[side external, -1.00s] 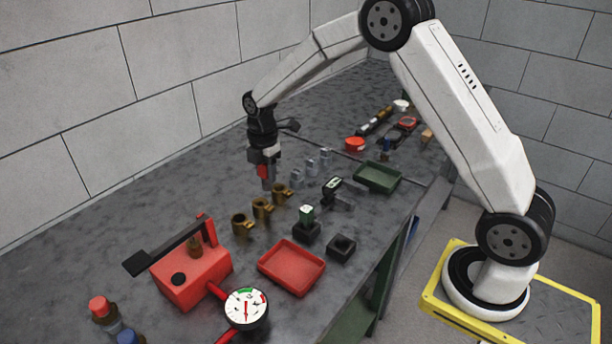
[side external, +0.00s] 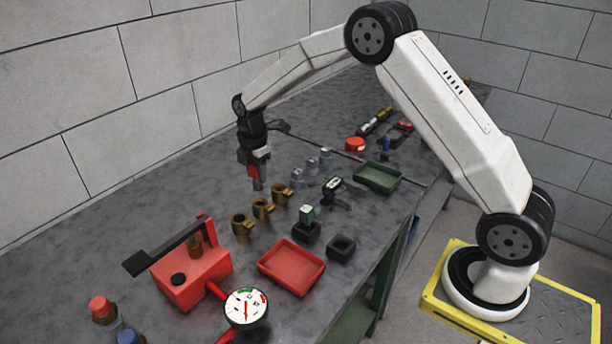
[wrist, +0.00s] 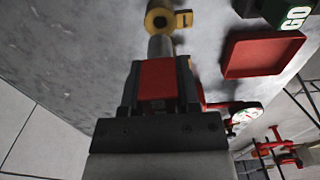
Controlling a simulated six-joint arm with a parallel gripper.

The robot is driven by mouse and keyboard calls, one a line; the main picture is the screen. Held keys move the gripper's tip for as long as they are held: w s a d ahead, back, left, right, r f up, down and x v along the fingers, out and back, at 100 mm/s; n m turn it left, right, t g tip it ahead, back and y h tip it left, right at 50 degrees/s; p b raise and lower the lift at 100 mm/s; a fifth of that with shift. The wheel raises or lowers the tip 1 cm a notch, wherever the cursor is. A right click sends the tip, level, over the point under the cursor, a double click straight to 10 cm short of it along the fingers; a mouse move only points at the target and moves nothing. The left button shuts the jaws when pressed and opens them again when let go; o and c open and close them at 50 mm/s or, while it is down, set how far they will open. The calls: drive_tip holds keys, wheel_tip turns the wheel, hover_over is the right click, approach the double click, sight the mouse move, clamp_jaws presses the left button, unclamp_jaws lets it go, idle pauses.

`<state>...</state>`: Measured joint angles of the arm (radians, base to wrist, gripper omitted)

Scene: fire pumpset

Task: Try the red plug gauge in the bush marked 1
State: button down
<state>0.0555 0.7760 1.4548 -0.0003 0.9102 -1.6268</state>
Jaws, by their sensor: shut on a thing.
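My gripper (side external: 253,167) is shut on the red plug gauge (side external: 255,174), whose grey pin points down above the bench. In the wrist view the red handle (wrist: 158,80) sits between my gripper's jaws, with the grey pin (wrist: 160,46) beyond it. Three brass bushes with side tabs stand in a row: a near one (side external: 242,223), a middle one (side external: 262,208) and a far one (side external: 281,193). One bush (wrist: 159,18) shows just past the pin in the wrist view.
Several grey cylinders (side external: 312,165) stand beyond the bushes. To the right are a green-topped gauge in a dark block (side external: 306,215), an empty dark block (side external: 341,247) and a red tray (side external: 291,267). A red pump (side external: 190,277) stands in front.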

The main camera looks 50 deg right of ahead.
sight(258, 185)
drive_tip(key=shift+f, duration=1.9)
drive_tip(key=shift+f, duration=0.6)
idle(1.3)
drive_tip(key=shift+r, duration=1.75)
drive_tip(key=shift+f, duration=0.1)
idle(0.5)
drive_tip(key=shift+f, duration=1.05)
drive_tip(key=shift+f, duration=0.1)
idle(0.7)
